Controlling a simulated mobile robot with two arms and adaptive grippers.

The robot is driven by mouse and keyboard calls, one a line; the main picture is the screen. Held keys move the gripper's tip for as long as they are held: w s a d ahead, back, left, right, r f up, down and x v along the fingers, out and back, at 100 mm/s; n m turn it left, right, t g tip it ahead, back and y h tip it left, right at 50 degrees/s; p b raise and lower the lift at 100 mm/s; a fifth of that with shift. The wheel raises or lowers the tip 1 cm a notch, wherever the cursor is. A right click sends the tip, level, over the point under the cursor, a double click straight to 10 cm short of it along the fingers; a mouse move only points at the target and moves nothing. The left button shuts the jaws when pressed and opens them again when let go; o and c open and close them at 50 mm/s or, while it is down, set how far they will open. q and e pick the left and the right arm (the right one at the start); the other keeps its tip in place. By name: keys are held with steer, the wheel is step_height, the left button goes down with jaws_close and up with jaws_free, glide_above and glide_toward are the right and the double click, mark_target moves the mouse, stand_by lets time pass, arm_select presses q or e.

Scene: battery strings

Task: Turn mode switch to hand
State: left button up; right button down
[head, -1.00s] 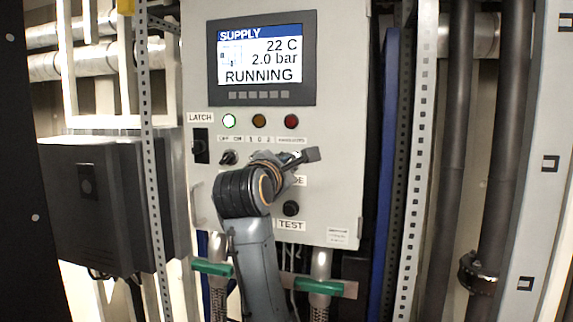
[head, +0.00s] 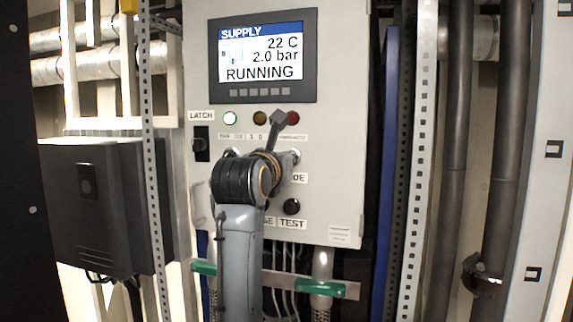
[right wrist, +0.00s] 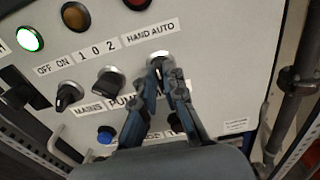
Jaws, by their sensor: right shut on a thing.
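The mode switch (right wrist: 159,58) is a round knob with a pale silvery rim under the HAND AUTO label (right wrist: 149,33) in the right wrist view. My right gripper (right wrist: 165,75) is shut on this knob, one blue-grey finger on each side. The fingers hide most of the knob, so I cannot tell which way it points. The label below the knob is partly covered; only "DE" (head: 299,178) shows in the head view. My left gripper is in neither current view.
The grey cabinet (head: 345,120) has a display (head: 261,55) reading RUNNING and a lit green lamp (head: 230,118). Pump (right wrist: 108,84) and mains (right wrist: 69,96) knobs sit left of the gripper. A latch (head: 201,143) is at left.

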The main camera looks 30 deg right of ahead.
steer(key=n+b, duration=0.2)
steer(key=n, duration=0.6)
steer(key=shift+w+a+n, duration=0.1)
steer(key=shift+w+n, duration=0.05)
steer(key=shift+n, duration=0.45)
steer(key=c, duration=1.4)
jaws_free()
step_height(320, 180, up, 9)
steer(key=shift+r, duration=0.5)
